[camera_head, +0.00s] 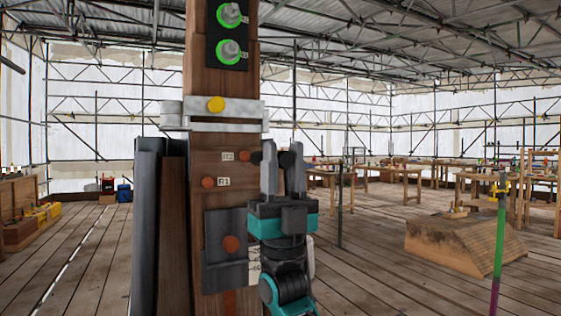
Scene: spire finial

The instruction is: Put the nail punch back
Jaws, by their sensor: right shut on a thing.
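My right gripper (284,158) is raised in front of the wooden post (205,105), at its right edge, with its fingers pointing up. It is shut on a small dark object (287,158) between the fingertips. This may be the nail punch, but it is too small and dark to be sure. A dark end also shows just left of the fingers, beside the R2 label (228,157); I cannot tell whether it is part of the same object. My left gripper is not in view.
The post carries a pale metal band (230,125) with a yellow knob, orange-brown round heads, a grey plate (224,225) and green-ringed fittings above. Dark boards stand at its left. A wooden block (462,245) and a green-purple pole (499,240) are at right.

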